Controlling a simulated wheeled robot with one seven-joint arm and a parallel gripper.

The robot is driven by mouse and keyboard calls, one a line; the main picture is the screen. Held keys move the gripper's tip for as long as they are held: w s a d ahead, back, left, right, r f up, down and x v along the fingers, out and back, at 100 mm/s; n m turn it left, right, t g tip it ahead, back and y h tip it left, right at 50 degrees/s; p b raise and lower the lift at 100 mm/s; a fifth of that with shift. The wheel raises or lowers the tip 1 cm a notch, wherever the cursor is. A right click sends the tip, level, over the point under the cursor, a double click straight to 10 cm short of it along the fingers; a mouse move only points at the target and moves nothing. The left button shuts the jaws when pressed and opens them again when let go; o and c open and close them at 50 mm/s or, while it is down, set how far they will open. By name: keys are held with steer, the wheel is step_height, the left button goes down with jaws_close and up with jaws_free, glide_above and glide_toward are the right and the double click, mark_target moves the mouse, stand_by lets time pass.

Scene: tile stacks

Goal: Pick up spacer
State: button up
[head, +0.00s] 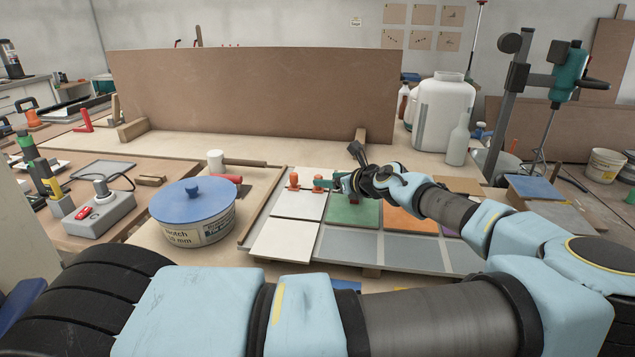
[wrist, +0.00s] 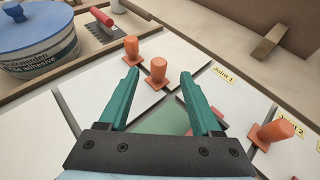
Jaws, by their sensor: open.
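Orange spacers with square bases and round posts stand on the tiles. In the wrist view one spacer (wrist: 157,71) shows between the tips of my open gripper (wrist: 160,76), with a gap on each side. I cannot tell whether the tips are level with it or above it. A second spacer (wrist: 131,48) stands just beyond the left finger. A third spacer (wrist: 275,132) stands at the right, near a "Joint 2" label. In the head view the leftmost spacer (head: 293,181) is clear of my gripper (head: 327,183), which hovers over the tiles and partly hides what is there.
White tiles (head: 285,239), a green tile (head: 350,215) and an orange tile (head: 408,220) lie on the board. A blue-lidded adhesive tub (head: 193,208) stands left of it. A red-handled trowel (wrist: 91,22) lies near the tub. An upright brown panel (head: 255,95) stands behind.

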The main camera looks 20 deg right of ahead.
mark_target(318, 176)
steer(key=p+x, duration=0.1)
steer(key=x, duration=0.1)
steer(key=p+x, duration=0.1)
steer(key=x, duration=0.1)
steer(key=shift+w+a+r+p, duration=0.1)
steer(key=shift+w+a+p, duration=0.15)
steer(key=shift+w+p, duration=0.1)
steer(key=shift+w+a+f, duration=0.1)
steer(key=shift+w+f, duration=0.25)
jaws_close()
